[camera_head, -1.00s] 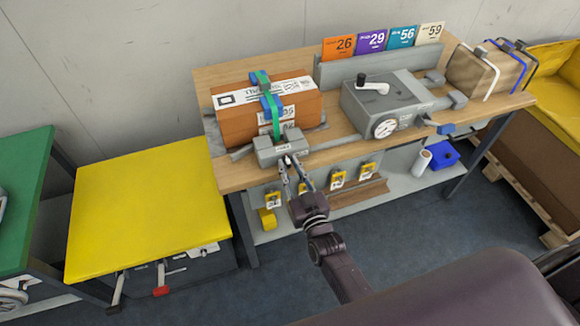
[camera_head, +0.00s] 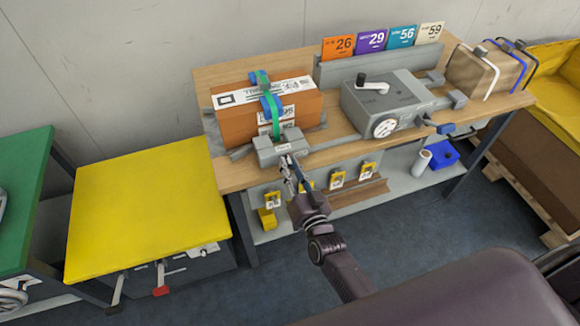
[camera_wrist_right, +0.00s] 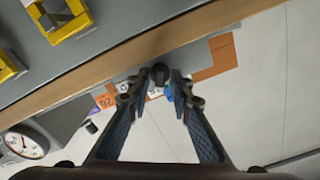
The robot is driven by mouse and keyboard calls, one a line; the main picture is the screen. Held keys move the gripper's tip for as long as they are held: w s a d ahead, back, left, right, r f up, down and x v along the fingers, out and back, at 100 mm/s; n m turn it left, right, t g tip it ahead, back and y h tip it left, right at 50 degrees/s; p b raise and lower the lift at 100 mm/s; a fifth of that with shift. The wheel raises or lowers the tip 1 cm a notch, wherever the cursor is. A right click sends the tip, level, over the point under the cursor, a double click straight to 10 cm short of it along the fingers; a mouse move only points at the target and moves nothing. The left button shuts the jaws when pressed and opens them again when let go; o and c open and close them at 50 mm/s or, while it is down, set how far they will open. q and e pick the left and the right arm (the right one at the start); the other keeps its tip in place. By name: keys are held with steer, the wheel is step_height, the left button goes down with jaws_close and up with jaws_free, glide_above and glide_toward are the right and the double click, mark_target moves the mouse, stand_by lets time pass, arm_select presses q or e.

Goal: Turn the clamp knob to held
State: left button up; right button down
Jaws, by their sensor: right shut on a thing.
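The grey clamp block (camera_head: 280,149) sits at the front edge of the wooden bench, in front of the orange-brown box (camera_head: 267,117) with the green strap. My right gripper (camera_head: 287,164) reaches up to the front of this block from below. In the right wrist view, the gripper (camera_wrist_right: 160,82) has its fingertips closed in on a small dark knob (camera_wrist_right: 160,71). In the head view the fingers hide the knob, and I cannot read its setting. My left gripper is not in view.
A grey machine (camera_head: 388,104) with a crank and dial stands on the bench to the right. A yellow-topped table (camera_head: 146,205) with bare top stands to the left. Number cards (camera_head: 371,42) stand at the back.

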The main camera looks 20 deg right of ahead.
steer(key=m+b, duration=0.1)
steer(key=m, duration=0.8)
steer(key=shift+f+b, duration=0.15)
steer(key=shift+b, duration=0.25)
steer(key=shift+s+a+f, duration=0.1)
steer(key=shift+f, duration=0.05)
stand_by(0.6)
steer(key=c, duration=2.1)
jaws_free()
steer(key=shift+o, duration=0.3)
